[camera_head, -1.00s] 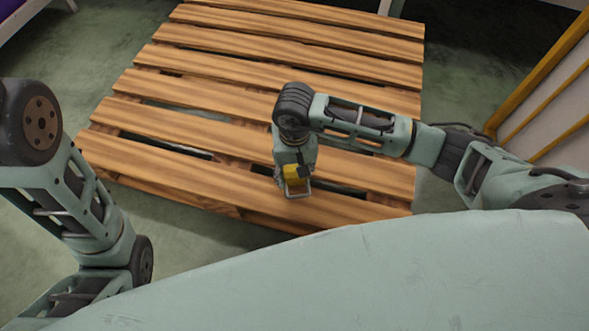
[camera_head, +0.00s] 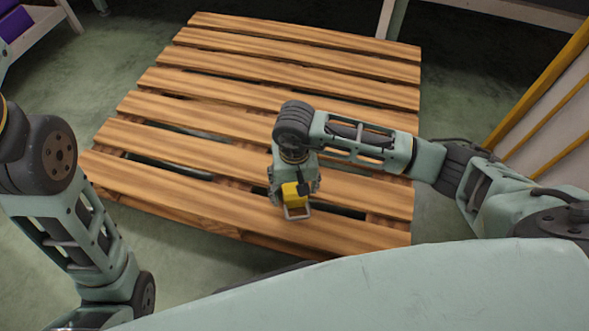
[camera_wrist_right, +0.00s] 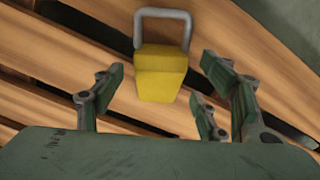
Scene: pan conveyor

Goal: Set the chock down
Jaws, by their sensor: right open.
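The chock (camera_head: 292,196) is a yellow block with a grey wire handle. It appears to rest on the front boards of the wooden pallet (camera_head: 180,140). In the right wrist view the chock (camera_wrist_right: 160,75) is between my spread fingers, with its handle pointing away from my palm. My right gripper (camera_wrist_right: 163,90) is open, with visible gaps between its fingers and the chock on both sides. In the head view my right gripper (camera_head: 293,184) points down at the chock. My left arm shows at the left, but its gripper is out of view.
The pallet is otherwise bare, with dark gaps between its slats. A white panel with yellow bars (camera_head: 550,110) stands at the right. A light frame with something purple (camera_head: 14,24) is at the upper left. Green floor surrounds the pallet.

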